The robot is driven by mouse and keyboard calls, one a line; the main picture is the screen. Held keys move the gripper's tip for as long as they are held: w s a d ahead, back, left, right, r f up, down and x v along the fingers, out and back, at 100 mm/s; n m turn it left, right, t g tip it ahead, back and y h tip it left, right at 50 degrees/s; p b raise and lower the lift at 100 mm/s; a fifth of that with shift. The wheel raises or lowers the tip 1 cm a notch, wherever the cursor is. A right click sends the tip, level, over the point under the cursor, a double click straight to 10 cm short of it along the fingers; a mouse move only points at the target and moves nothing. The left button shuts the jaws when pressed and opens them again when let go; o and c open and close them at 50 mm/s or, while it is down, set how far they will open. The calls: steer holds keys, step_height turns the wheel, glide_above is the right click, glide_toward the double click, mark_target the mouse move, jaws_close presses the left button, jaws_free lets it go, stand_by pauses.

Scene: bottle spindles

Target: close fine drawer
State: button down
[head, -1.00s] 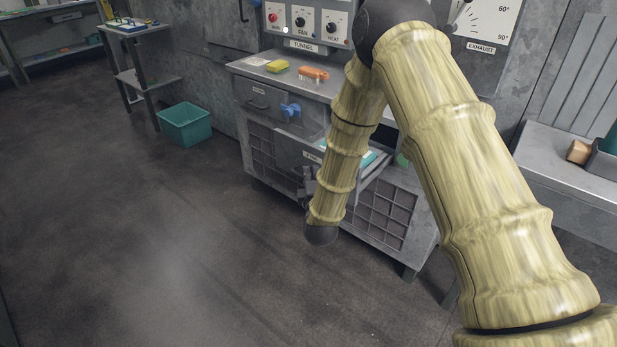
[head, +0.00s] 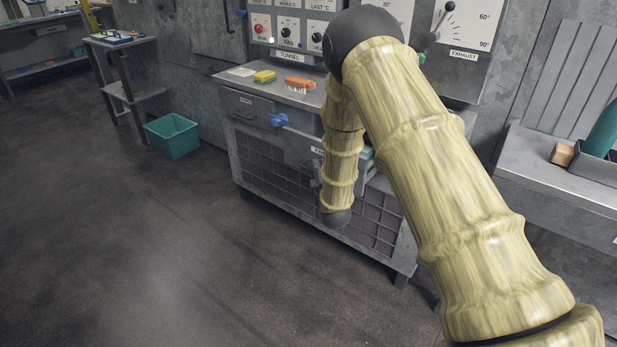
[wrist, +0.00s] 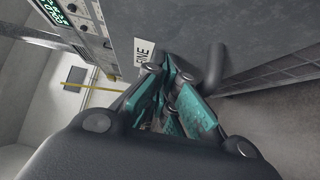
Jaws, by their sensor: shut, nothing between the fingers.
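The fine drawer (head: 305,151) is in the grey cabinet under the worktop, partly hidden behind my arm in the head view. It seems still out a little, with a teal edge showing right of my arm. In the wrist view its grey front with the "FINE" label (wrist: 143,52) is close ahead, with a dark rounded handle (wrist: 214,68) beside the fingers. My gripper (wrist: 170,68) is shut and empty, its fingertips at or very near the drawer front; contact cannot be told. In the head view my gripper is mostly hidden by the arm.
Another drawer with a blue clip (head: 277,120) is at the upper left of the cabinet. A yellow sponge (head: 264,76) and an orange brush (head: 299,83) lie on the worktop. A teal bin (head: 172,136) stands on the floor. The floor at front left is clear.

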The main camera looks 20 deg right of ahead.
steer(key=w+d, duration=0.3)
steer(key=w+d+b, duration=0.1)
steer(key=w+d, duration=0.2)
steer(key=d, duration=0.1)
steer(key=w+d+b, duration=0.1)
steer(key=w+d, duration=0.2)
steer(key=d, duration=0.1)
steer(key=shift+d+f, duration=0.1)
steer(key=shift+d, duration=0.15)
steer(key=shift+w+d+r, duration=0.1)
steer(key=shift+d+r, duration=0.05)
steer(key=shift+r, duration=0.05)
steer(key=shift+d+r, duration=0.1)
steer(key=shift+r, duration=0.05)
